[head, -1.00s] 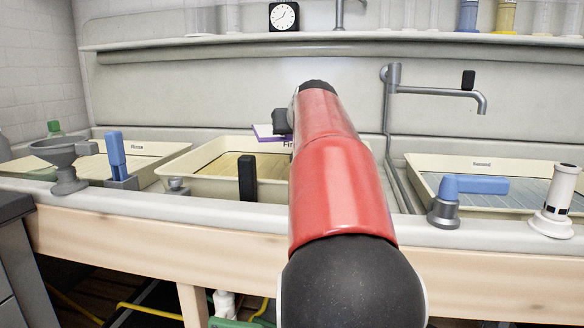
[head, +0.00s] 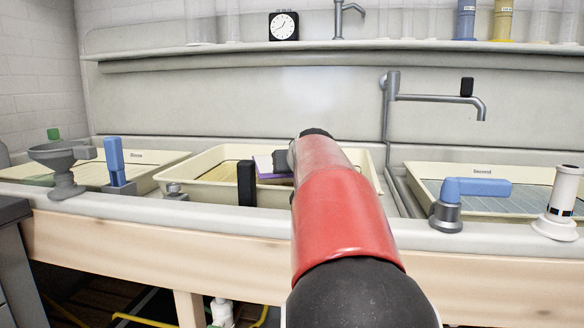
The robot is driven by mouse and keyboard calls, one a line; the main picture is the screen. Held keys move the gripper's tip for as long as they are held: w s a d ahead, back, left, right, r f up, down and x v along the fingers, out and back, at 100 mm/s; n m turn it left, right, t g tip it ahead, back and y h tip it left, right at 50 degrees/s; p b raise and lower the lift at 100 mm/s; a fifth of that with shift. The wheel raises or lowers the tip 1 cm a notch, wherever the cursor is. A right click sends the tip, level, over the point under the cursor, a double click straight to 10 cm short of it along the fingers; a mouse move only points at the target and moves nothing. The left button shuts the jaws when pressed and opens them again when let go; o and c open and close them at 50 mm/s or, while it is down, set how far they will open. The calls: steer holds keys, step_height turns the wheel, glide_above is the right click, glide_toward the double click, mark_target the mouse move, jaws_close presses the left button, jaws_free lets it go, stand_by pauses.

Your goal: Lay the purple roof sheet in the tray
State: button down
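The purple roof sheet (head: 265,166) is inside the outline of the cream middle tray (head: 205,194), left of my arm. Its right part is hidden by my gripper and arm. My gripper (head: 281,161) is a dark shape at the sheet's right edge, mostly hidden behind my red forearm. It appears shut on the sheet, though the fingertips do not show clearly. I cannot tell whether the sheet touches the tray's ribbed floor.
A black upright post (head: 247,184) stands at the tray's front edge. A grey funnel (head: 64,165) and a blue-handled tap (head: 115,162) are to the left. Another blue-handled tap (head: 460,200) and a white cylinder (head: 558,205) are to the right. A swing faucet (head: 440,98) hangs behind.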

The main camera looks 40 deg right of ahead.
steer(key=shift+f+b, duration=0.4)
steer(key=shift+f, duration=0.05)
steer(key=c, duration=1.1)
jaws_free()
steer(key=shift+r+p, duration=0.6)
steer(key=shift+p, duration=0.1)
steer(key=shift+s+a+r, duration=0.1)
steer(key=shift+s+r, duration=0.05)
steer(key=shift+r, duration=0.2)
steer(key=v, duration=1.1)
steer(key=shift+s+a, duration=0.15)
steer(key=shift+s, duration=0.1)
